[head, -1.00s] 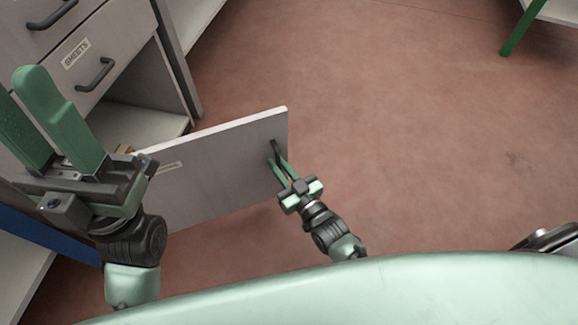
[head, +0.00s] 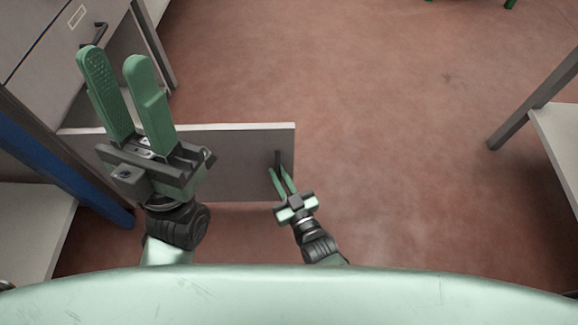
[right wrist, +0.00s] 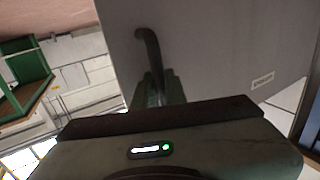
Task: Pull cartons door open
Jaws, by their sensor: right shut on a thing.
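The cartons door (head: 240,165) is a grey panel that stands swung out from the cabinet at the left of the head view. Its dark handle (head: 278,158) is near the free right edge, and the handle also shows in the right wrist view (right wrist: 149,50). My right gripper (head: 281,178) is shut on the handle. In the right wrist view a small label (right wrist: 262,80) is on the door, too small to read. My left gripper (head: 118,85) is open and empty, raised in front of the door's hinge side and hiding part of it.
The grey cabinet (head: 35,65) with a drawer handle (head: 97,35) stands at upper left. A blue beam (head: 70,165) and a pale surface (head: 35,220) are at left. A table with a dark leg (head: 520,118) stands at right. The red floor between is clear.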

